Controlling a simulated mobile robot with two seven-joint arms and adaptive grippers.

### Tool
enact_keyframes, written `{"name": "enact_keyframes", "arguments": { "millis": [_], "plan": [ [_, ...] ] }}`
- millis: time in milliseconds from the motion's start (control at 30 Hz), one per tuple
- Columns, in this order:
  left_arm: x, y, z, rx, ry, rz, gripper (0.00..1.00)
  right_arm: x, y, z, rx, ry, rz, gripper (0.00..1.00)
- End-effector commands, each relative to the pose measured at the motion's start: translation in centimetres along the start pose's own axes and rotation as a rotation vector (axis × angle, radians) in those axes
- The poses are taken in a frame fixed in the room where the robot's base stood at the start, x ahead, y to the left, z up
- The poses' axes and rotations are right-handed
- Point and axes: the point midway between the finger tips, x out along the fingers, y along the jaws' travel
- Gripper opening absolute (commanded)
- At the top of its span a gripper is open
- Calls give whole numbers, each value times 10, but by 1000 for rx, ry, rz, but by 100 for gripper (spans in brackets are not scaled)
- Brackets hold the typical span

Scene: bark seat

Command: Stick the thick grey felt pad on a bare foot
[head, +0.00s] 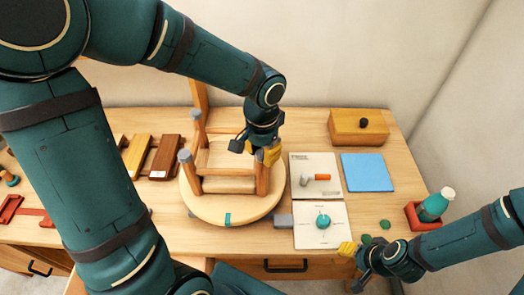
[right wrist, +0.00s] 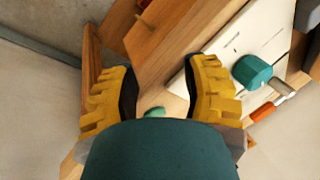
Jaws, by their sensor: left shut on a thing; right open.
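A round wooden stool (head: 233,210) lies upside down on the table, legs up. I cannot tell whether that is the leg or a pad. A small grey block (head: 284,220) lies beside the stool; I cannot tell whether it is felt. My right gripper (head: 355,250) is open and empty at the front right; its yellow fingers also show apart in the right wrist view (right wrist: 166,90).
Green discs (head: 385,224) lie near my right gripper. A teal knob (head: 323,221) and an orange-handled tool (head: 315,178) lie on white sheets. A blue square (head: 367,172), wooden box (head: 358,127) and bottle (head: 435,205) in a red holder stand right. Wooden boards (head: 166,157) lie left.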

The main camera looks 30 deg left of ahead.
Motion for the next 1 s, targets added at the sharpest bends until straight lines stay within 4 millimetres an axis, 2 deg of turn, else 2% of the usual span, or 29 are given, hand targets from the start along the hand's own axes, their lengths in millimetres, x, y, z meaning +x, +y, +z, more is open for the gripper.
{"name": "enact_keyframes", "arguments": {
  "millis": [567, 600, 667, 900, 933, 967, 1000],
  "plan": [
    [6, 0, 0, 0, 0, 0, 22, 5, 2, 1, 0, 0, 0, 47],
    [5, 0, 0, 0, 0, 0, 44, 5, 2, 1, 0, 0, 0, 47],
    [5, 0, 0, 0, 0, 0, 65, 4, 2, 1, 0, 0, 0, 47],
    [5, 0, 0, 0, 0, 0, 65, 4, 2, 1, 0, 0, 0, 47],
    [5, 0, 0, 0, 0, 0, 81, 4, 2, 1, 0, 0, 0, 47],
    [5, 0, 0, 0, 0, 0, 89, 4, 2, 1, 0, 0, 0, 47],
    [5, 0, 0, 0, 0, 0, 89, 4, 2, 1, 0, 0, 0, 47]
  ]
}}
